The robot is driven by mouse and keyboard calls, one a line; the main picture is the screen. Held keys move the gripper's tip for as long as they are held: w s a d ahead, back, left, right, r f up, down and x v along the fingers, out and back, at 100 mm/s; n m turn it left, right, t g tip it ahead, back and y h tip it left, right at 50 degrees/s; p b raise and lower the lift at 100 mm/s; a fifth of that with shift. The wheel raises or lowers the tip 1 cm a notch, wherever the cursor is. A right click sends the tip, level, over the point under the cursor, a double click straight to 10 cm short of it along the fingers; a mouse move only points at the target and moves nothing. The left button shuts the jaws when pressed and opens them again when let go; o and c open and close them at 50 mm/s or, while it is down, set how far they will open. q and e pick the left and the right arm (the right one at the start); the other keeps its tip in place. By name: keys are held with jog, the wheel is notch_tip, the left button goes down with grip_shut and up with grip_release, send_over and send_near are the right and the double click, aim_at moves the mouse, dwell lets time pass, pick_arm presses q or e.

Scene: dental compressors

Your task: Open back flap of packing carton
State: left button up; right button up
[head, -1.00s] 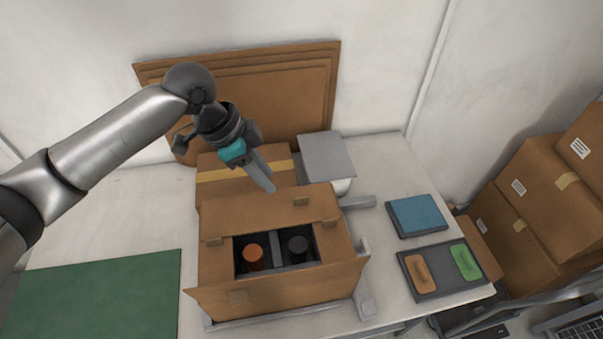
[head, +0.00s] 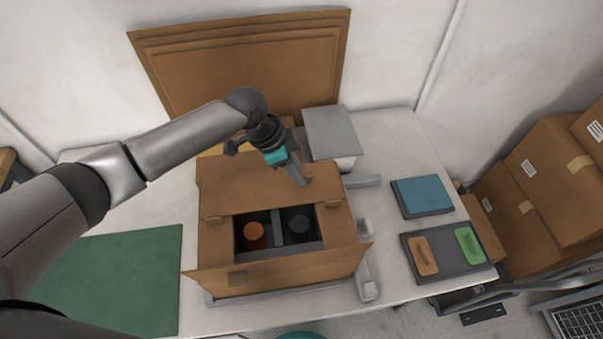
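The packing carton (head: 215,255) stands open on the table, with dark dividers and an orange-topped and a dark round item inside. Its back flap (head: 235,190) is a brown panel behind the opening, reaching back toward a taped box. The front flap (head: 300,270) is folded outward toward me. My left gripper (head: 303,181) points down at the right part of the back flap, by a small tab. Its fingers look close together, but whether they hold the tab or only touch it is not clear. My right gripper is not in view.
A grey-lidded white box (head: 330,135) stands right behind the carton. A blue case (head: 421,196) and a grey tray (head: 455,275) with orange and green pieces lie to the right. A green mat (head: 115,275) lies left. Flat cardboard (head: 250,60) leans on the wall.

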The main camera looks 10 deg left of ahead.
pick_arm(q)
jog(key=shift+x, duration=1.3)
grip_shut()
dwell(0.5)
